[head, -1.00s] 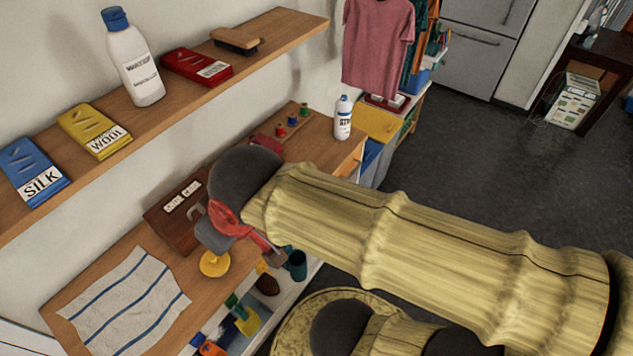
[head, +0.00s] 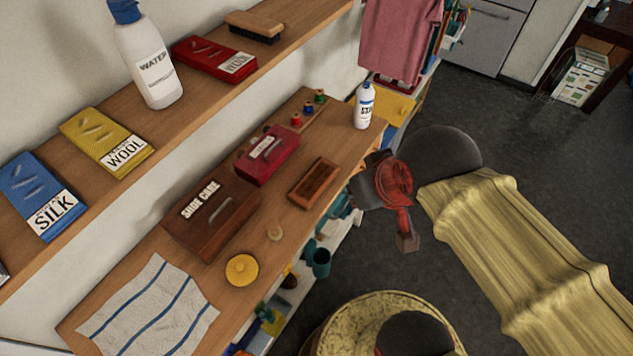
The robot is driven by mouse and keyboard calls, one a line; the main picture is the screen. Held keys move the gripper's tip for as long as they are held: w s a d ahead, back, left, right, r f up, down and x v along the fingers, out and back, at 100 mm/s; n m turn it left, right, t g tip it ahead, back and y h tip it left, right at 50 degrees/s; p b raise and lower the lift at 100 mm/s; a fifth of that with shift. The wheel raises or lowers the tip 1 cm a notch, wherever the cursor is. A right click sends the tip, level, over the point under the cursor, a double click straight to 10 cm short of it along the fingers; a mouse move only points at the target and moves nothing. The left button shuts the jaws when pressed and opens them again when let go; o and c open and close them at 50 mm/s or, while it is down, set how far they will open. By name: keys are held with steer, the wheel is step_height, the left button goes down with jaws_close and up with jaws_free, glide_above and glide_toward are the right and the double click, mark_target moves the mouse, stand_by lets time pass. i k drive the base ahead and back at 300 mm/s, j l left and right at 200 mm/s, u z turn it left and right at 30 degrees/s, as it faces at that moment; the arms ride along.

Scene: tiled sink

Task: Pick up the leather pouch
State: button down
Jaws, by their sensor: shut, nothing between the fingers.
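I cannot pick out a leather pouch with certainty. A small brown rounded item (head: 289,281) shows partly on the shelf below the counter, beside a teal cup (head: 319,262); it is too small and covered to identify. My gripper (head: 407,242), with a red body and grey parts, hangs to the right of the counter's front edge, over the dark floor. It is shut and empty, apart from the counter items. The view behind my gripper is hidden.
The wooden counter holds a brown shoe care box (head: 212,210), a red box (head: 267,156), a wooden tray (head: 314,183), a yellow round object (head: 242,270), a striped cloth (head: 150,312) and a white bottle (head: 364,106). The upper shelf (head: 203,91) overhangs at left.

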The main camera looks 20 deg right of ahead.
mark_target(310, 188)
steer(key=i+l+z, duration=0.15)
steer(key=z, duration=0.35)
steer(key=i+l+z, duration=0.15)
steer(key=z, duration=0.3)
